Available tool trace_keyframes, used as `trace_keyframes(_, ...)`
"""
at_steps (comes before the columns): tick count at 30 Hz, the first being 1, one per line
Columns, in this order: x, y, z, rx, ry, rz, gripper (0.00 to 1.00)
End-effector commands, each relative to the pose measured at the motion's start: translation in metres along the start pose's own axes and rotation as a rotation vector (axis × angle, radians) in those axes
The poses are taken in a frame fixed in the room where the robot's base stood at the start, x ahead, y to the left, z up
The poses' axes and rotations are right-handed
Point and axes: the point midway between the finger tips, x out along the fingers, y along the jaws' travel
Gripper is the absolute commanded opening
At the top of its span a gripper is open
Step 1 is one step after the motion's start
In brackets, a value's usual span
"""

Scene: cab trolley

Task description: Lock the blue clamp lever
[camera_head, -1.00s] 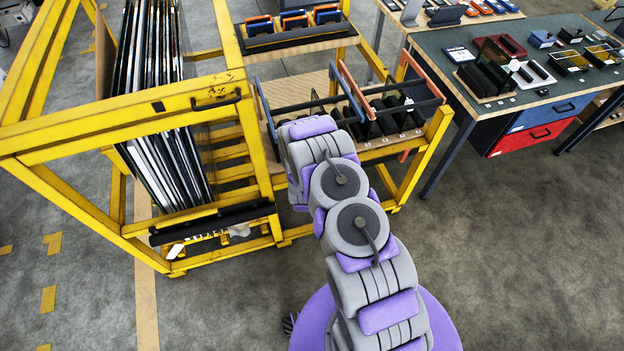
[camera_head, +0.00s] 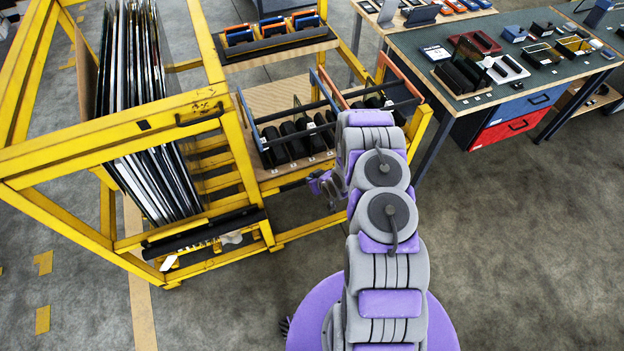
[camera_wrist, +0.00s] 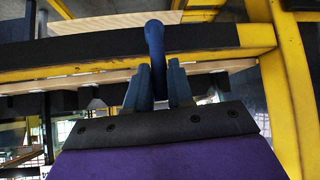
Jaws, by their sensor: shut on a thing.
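In the wrist view the blue clamp lever (camera_wrist: 153,42) stands upright as a dark blue bar with a rounded top. The two fingers of my gripper (camera_wrist: 160,78) are on either side of its lower part and shut on it. The lever's lower end is hidden between the fingers and behind the gripper body. In the head view my fingers and this lever are not clear. Part of my wrist shows below the shelf's front edge, beside the yellow trolley, and my arm covers the area to its right.
The yellow trolley (camera_head: 95,138) holds upright panes (camera_head: 165,180) at left and a rack of dark parts (camera_head: 290,140) with blue and orange side bars. A yellow post (camera_wrist: 286,85) stands right of my gripper. A workbench (camera_head: 408,42) is at right. Floor in front is clear.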

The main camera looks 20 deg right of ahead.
Motion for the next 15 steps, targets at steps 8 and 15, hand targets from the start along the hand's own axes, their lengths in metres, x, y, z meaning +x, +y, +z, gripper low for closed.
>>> trace_keyframes(8,0.0007,0.0020,0.0000,0.010,0.005,-0.006,0.00)
trace_keyframes(15,0.0007,0.0019,-0.0001,0.010,0.005,-0.005,0.25)
